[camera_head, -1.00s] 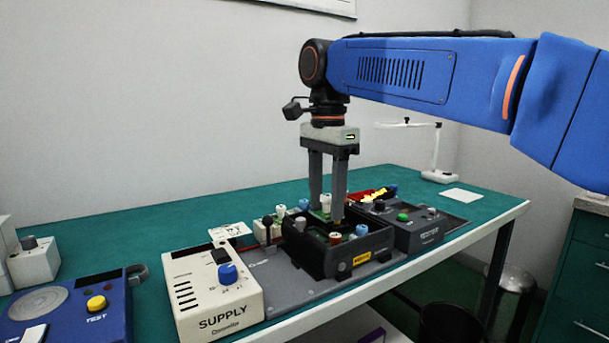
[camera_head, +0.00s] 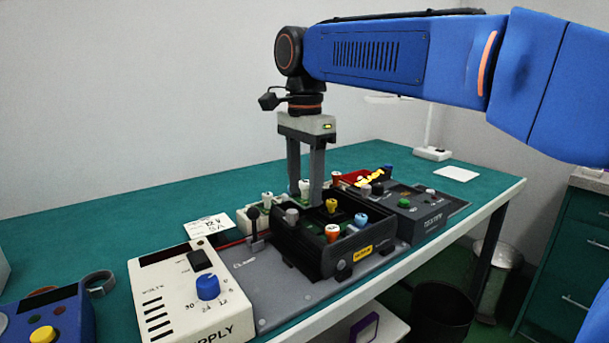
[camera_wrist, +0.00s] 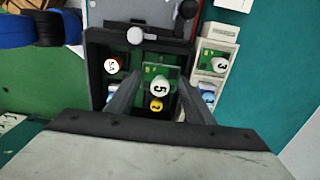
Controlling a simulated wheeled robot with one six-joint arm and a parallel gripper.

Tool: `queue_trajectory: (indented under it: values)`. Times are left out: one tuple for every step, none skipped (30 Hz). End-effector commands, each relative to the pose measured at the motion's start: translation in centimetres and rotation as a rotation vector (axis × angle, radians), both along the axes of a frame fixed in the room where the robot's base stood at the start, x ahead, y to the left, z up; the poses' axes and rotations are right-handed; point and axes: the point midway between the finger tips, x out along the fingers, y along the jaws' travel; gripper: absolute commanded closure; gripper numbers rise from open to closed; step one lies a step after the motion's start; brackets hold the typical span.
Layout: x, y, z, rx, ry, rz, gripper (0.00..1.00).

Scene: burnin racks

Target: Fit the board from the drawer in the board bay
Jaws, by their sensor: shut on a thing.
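My gripper (camera_head: 305,203) points straight down over the back left part of the open black box (camera_head: 312,262). It is shut on a small green board (camera_wrist: 151,73) with a white knob marked 5 (camera_wrist: 159,87), between the two fingers in the wrist view. The same white knob (camera_head: 305,186) shows between the fingers in the head view. The board's lower edge is hidden, so I cannot tell whether it touches the box. In the box are an orange knob (camera_head: 332,233), a blue knob (camera_head: 361,220) and a yellow knob (camera_head: 331,205).
A cream supply unit (camera_head: 178,290) stands at the left and a dark tester (camera_head: 425,222) at the right of the box. A white tray (camera_wrist: 203,103) with a knob marked 3 (camera_wrist: 219,65) lies beside the box. The green tabletop (camera_head: 180,215) behind is mostly clear.

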Motion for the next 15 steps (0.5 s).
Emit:
queue_trajectory:
  values:
    - [0.0, 0.0, -0.4, 0.000, 0.000, 0.000, 0.74]
    - [0.0, 0.0, -0.7, -0.001, 0.001, 0.000, 0.74]
    - [0.0, 0.0, -1.0, -0.001, 0.001, 0.000, 0.74]
    - [0.0, 0.0, -1.2, -0.001, 0.001, 0.000, 0.74]
    - [0.0, 0.0, -1.4, -0.001, 0.001, 0.000, 0.74]
    - [0.0, 0.0, -1.8, -0.001, 0.001, 0.000, 0.74]
    - [0.0, 0.0, -2.0, -0.001, 0.001, 0.000, 0.74]
    - [0.0, 0.0, -2.3, -0.001, 0.001, 0.000, 0.74]
    - [0.0, 0.0, -2.6, -0.001, 0.001, 0.000, 0.74]
    - [0.0, 0.0, -2.8, -0.001, 0.001, 0.000, 0.74]
    - [0.0, 0.0, -3.1, -0.001, 0.001, 0.000, 0.74]
    - [0.0, 0.0, -3.4, -0.001, 0.001, 0.000, 0.74]
    - [0.0, 0.0, -3.6, -0.001, 0.001, 0.000, 0.74]
    - [0.0, 0.0, -3.8, -0.001, 0.001, 0.000, 0.74]
    - [0.0, 0.0, -4.1, -0.001, 0.001, 0.000, 0.74]
